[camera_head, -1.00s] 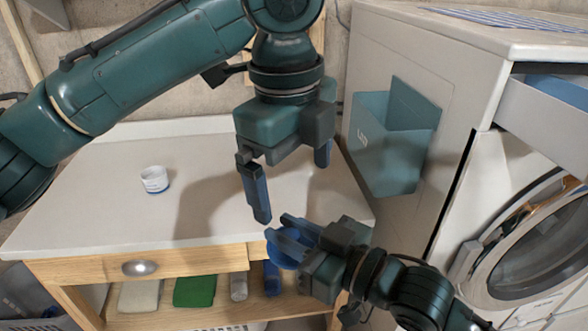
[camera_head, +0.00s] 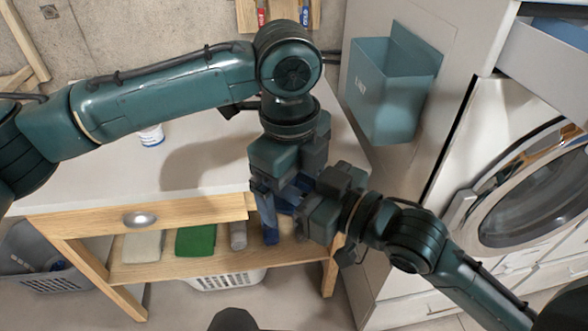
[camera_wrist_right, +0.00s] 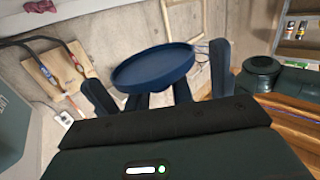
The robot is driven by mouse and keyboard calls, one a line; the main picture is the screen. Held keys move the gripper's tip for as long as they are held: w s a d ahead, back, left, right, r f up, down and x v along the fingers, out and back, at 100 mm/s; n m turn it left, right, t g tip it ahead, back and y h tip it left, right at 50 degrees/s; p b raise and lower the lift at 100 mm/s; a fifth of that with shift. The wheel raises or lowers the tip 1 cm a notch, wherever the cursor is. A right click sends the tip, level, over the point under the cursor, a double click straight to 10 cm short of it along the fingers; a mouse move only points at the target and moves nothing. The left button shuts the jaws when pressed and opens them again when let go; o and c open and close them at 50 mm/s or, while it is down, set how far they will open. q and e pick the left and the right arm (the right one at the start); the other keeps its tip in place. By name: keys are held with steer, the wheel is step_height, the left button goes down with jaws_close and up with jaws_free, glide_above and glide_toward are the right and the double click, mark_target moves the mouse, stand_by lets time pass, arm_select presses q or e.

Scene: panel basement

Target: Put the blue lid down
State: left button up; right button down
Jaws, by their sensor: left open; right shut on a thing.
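The blue lid (camera_wrist_right: 153,66) is a round, shallow, dark blue disc. In the right wrist view it sits in front of my right gripper, tilted. In the head view only a little blue of it shows between the two grippers. My right gripper (camera_head: 298,205) is shut on the lid, beyond the counter's front edge. My left gripper (camera_head: 286,200) is open and hangs from above right at the lid, its fingers pointing down. Whether its fingers touch the lid is hidden. A white tub with a blue band (camera_head: 152,136) stands on the counter, partly behind my left arm.
The white counter (camera_head: 60,190) is mostly bare. Below it are a drawer with a metal knob (camera_head: 139,219) and a shelf with a green cloth (camera_head: 196,241).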

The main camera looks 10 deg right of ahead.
arm_select(q)
steer(key=shift+c, duration=0.6)
steer(key=c, duration=0.9)
arm_select(e)
steer(key=c, duration=1.1)
jaws_free()
steer(key=shift+c, duration=0.7)
